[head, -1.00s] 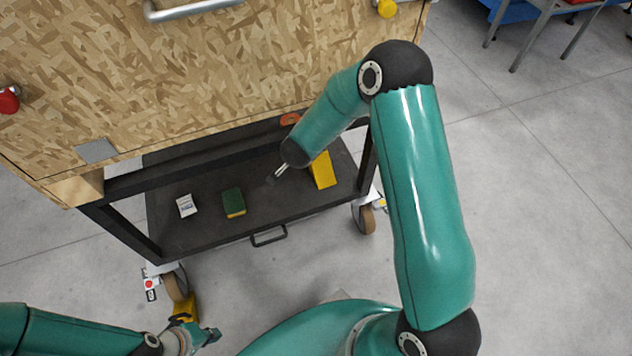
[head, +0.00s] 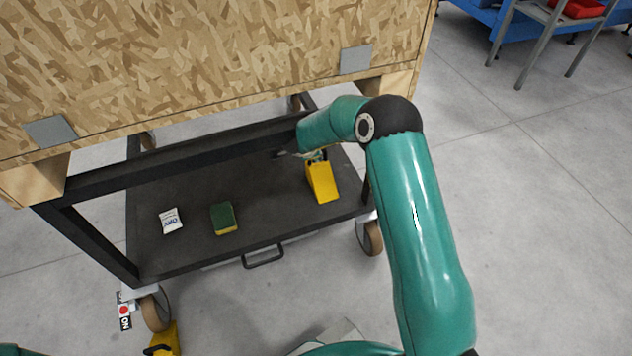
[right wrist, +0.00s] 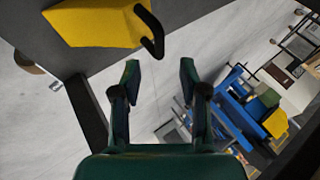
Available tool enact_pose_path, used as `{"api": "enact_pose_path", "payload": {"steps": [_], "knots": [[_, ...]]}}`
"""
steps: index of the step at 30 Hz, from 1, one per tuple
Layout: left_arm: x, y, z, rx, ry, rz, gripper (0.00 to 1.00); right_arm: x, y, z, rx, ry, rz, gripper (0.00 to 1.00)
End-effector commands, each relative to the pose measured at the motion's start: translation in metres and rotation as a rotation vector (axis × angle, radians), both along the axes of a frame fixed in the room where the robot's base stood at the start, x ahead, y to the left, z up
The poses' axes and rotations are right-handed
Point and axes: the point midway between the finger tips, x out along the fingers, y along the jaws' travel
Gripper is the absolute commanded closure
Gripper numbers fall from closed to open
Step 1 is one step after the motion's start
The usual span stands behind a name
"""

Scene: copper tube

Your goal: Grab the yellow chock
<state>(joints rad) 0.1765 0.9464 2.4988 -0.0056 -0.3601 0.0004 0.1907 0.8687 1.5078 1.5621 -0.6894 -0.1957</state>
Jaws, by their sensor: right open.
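A yellow chock (head: 322,184) lies on the dark lower shelf of the cart, near its right end. In the right wrist view the yellow chock (right wrist: 95,22) is at the upper left, with a black handle on its right side. My right gripper (right wrist: 160,75) is open and empty. The chock is beyond and left of its fingertips, apart from them. In the head view my right forearm reaches under the wooden box and partly hides the gripper beside the chock's far end. A second yellow chock (head: 165,340) is on the floor by the front left wheel. My left gripper is out of view.
A green and yellow sponge (head: 224,218) and a small white packet (head: 171,220) lie on the shelf (head: 265,205). The wooden box (head: 220,70) overhangs it, and a dark cart post (head: 90,243) stands at left. Shelf space between sponge and chock is clear.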

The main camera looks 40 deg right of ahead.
Motion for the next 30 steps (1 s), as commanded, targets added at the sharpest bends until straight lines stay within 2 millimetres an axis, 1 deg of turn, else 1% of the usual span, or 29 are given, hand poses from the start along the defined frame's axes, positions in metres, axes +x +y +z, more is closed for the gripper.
{"api": "enact_pose_path", "payload": {"steps": [1, 8, 15, 18, 27, 28, 30], "knots": [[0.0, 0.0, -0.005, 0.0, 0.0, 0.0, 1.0, 0.003, -0.004, -0.008, 0.0, 0.0, 0.0, 0.57], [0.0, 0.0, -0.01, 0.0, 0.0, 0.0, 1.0, 0.01, -0.009, -0.018, 0.0, -0.001, 0.002, 0.57], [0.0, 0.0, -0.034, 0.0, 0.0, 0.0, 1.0, 0.025, -0.019, -0.047, 0.0, -0.001, 0.0, 0.57], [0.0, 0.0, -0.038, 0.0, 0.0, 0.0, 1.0, 0.03, -0.025, -0.054, 0.0, 0.0, 0.001, 0.57], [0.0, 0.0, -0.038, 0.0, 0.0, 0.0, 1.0, 0.033, -0.028, -0.055, 0.0, 0.0, 0.003, 0.57], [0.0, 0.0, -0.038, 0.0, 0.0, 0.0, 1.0, 0.033, -0.028, -0.055, 0.0, 0.0, 0.003, 0.58], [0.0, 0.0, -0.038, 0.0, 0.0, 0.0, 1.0, 0.033, -0.028, -0.055, 0.0, 0.0, 0.003, 0.7]]}}
